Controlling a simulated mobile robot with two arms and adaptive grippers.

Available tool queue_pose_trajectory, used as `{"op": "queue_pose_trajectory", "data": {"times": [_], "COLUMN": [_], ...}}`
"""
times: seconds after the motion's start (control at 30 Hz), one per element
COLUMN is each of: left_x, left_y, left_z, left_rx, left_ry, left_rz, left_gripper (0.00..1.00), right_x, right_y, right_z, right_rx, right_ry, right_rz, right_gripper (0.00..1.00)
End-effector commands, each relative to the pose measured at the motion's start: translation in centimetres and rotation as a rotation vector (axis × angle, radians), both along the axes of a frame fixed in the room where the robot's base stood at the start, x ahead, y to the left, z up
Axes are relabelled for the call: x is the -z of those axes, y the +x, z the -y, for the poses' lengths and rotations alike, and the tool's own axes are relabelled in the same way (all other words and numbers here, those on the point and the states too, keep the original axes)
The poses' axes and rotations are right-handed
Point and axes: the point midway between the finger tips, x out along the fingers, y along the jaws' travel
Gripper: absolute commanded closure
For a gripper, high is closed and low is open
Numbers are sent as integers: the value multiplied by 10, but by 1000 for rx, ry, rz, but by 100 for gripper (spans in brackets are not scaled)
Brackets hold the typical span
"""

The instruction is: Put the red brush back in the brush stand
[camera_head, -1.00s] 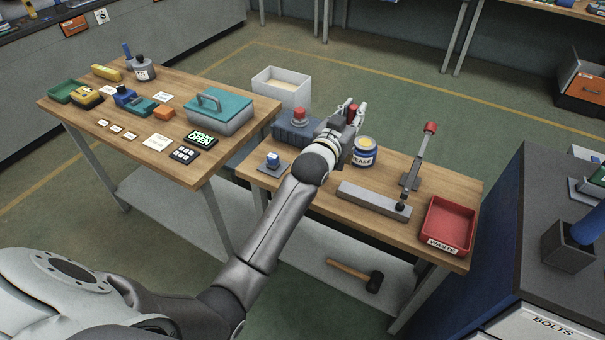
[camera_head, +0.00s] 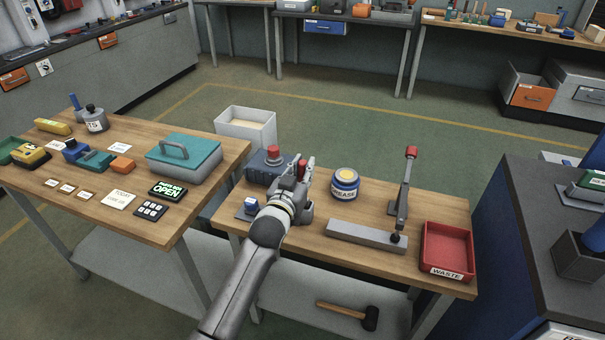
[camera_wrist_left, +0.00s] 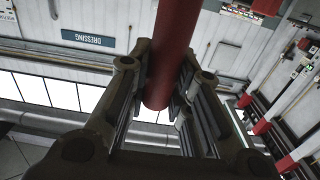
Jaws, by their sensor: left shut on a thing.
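My left gripper (camera_head: 305,168) is shut on a red cylindrical thing, which I take for the red brush (camera_head: 301,171). In the left wrist view, its smooth red handle (camera_wrist_left: 172,50) stands between the two fingers (camera_wrist_left: 165,85). Bristles cannot be made out. In the head view the gripper is over the small wooden table, between a blue-grey box with a red knob (camera_head: 273,151) and the grease jar (camera_head: 345,184). I cannot tell which thing is the brush stand; none shows clearly as one. My right gripper is not in view.
A larger table (camera_head: 130,150) with a teal-lidded box (camera_head: 185,155) stands left. A mallet (camera_head: 350,312) lies below.

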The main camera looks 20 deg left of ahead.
Motion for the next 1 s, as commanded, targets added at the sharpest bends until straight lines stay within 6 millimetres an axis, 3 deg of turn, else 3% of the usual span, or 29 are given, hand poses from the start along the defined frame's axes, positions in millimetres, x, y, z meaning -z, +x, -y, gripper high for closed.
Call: {"op": "queue_pose_trajectory", "data": {"times": [0.2, 0.5, 0.53, 0.67, 1.0], "left_x": [14, 18, 17, 17, 16], "left_y": [0, 0, 0, 0, 0], "left_z": [1, 0, 0, 0, 0], "left_rx": [1, 0, 0, 0, 1], "left_ry": [-1, 0, 0, 0, 0], "left_rz": [3, 2, 2, 2, 2], "left_gripper": [100, 100, 77, 61, 58], "right_x": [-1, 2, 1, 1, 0], "right_y": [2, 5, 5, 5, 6], "right_z": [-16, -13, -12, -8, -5], "right_rx": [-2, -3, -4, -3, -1], "right_ry": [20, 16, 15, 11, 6], "right_rz": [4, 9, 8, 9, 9], "right_gripper": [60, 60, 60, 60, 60]}}
